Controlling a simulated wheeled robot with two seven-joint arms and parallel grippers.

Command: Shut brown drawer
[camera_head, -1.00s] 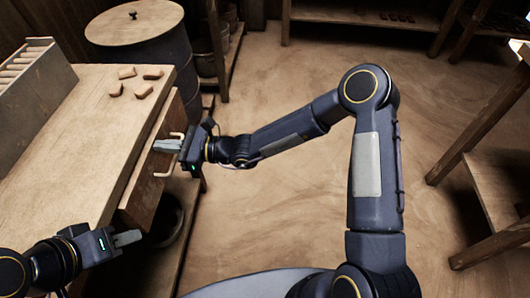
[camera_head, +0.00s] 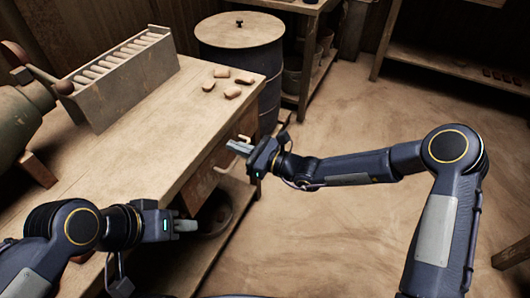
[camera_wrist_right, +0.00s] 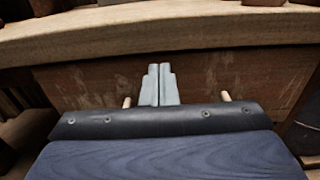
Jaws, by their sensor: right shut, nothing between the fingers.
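The brown drawer (camera_head: 205,181) is under the wooden workbench top. Its front also shows in the right wrist view (camera_wrist_right: 215,75), just below the bench edge, with a pale handle partly hidden behind my gripper. My right gripper (camera_head: 238,146) is shut with nothing between its fingers. Its fingertips (camera_wrist_right: 160,70) point at the drawer front near the handle; I cannot tell if they touch it. My left gripper (camera_head: 186,226) hangs in front of the bench at the lower left, away from the drawer, its fingers looking close together.
The workbench top (camera_head: 165,125) bears several small clay pieces (camera_head: 222,73) and a grey box of tiles (camera_head: 125,75). A lidded barrel (camera_head: 240,60) stands behind the bench. A pot (camera_head: 215,215) sits on the lower shelf. The floor to the right is open.

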